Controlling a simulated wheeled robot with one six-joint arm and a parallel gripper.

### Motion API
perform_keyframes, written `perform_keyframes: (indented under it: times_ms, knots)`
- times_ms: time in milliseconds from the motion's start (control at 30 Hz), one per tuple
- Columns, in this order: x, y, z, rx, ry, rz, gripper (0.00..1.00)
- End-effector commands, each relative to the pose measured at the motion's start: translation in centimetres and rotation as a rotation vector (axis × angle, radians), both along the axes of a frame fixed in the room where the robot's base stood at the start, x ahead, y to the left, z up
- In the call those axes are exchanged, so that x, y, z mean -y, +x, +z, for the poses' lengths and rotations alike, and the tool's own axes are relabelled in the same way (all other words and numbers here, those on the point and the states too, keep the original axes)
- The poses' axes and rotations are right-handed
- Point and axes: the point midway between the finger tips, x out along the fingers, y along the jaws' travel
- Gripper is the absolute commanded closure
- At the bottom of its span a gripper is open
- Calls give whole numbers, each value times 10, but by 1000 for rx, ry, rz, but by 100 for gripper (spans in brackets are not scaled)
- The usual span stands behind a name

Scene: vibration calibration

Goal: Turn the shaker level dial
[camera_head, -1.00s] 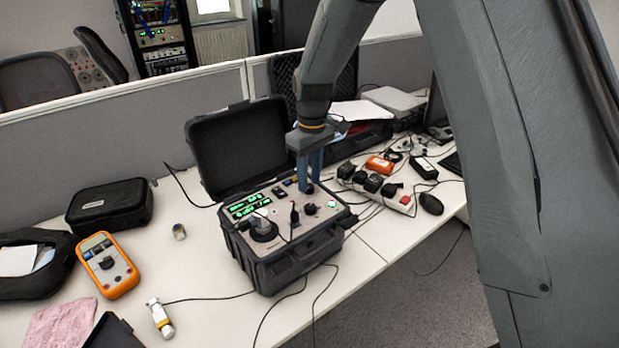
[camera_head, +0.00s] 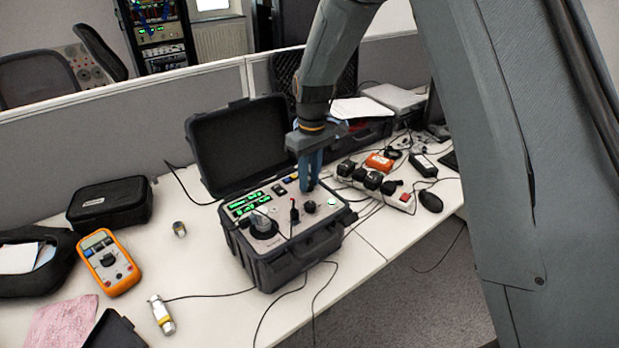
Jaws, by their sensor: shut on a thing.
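An open black hard case (camera_head: 286,262) holds a control panel (camera_head: 277,247) with green lit displays (camera_head: 250,203), switches and knobs. My gripper (camera_head: 308,188) points down at the panel's back right. Its blue fingers are shut on a small dial there, which they mostly hide. Panel labels are too small to read, so I cannot confirm that this is the shaker level dial. A black knob (camera_head: 310,206) stands free just in front of the fingers. A larger round black part (camera_head: 263,226) sits at the panel's front left.
The case's raised lid (camera_head: 238,148) stands behind the panel. A power strip (camera_head: 390,194) with several black plugs lies to the right. An orange multimeter (camera_head: 108,262) and a black pouch (camera_head: 110,204) are on the left. Loose cables run around the case. The white table between is mostly clear.

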Motion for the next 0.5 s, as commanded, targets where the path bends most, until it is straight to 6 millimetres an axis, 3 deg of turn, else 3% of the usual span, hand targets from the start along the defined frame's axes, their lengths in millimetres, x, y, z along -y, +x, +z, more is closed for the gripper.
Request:
perform_keyframes:
  times_ms: [500]
  knots:
    - [0, 0, 2, 2, 2, -438, 100]
